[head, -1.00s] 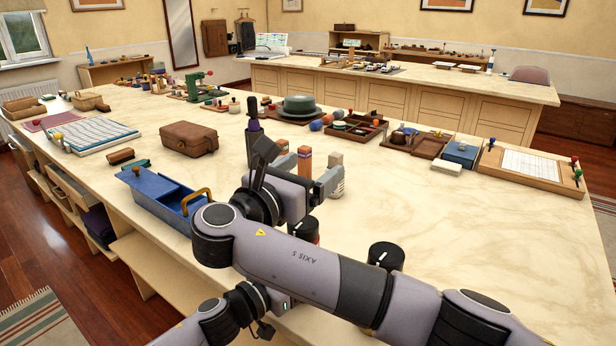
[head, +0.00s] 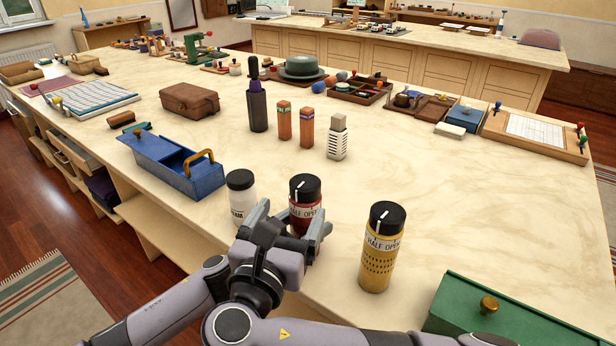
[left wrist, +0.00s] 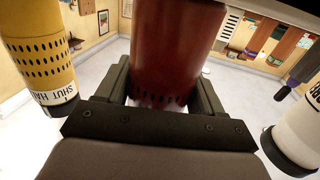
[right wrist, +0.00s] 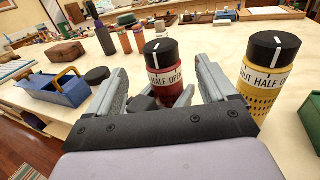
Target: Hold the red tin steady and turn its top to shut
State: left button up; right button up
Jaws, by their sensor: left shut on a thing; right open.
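The red tin (head: 300,219) stands upright at the near table edge. Its black lid (head: 305,187) has a white line over a white band; HALF and OPEN are readable on the band, and the line stands near HALF. My left gripper (left wrist: 165,88) is shut on the red tin's body, low down; in the head view it is mostly hidden behind my right gripper. My right gripper (head: 285,228) is open in front of the red tin. In the right wrist view the red tin (right wrist: 170,93) stands between and beyond its fingers, and the lid is not gripped.
A white tin (head: 241,197) stands close left of the red one, a yellow tin (head: 379,255) to its right. A green box (head: 485,312) is at the near right. A blue box (head: 170,165) lies left. Several small bottles and blocks stand behind. The table's right middle is clear.

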aim_at(309, 175)
jog(key=x, duration=1.1)
jog(key=shift+d, duration=0.1)
jog(key=shift+c, duration=0.3)
jog(key=c, duration=0.9)
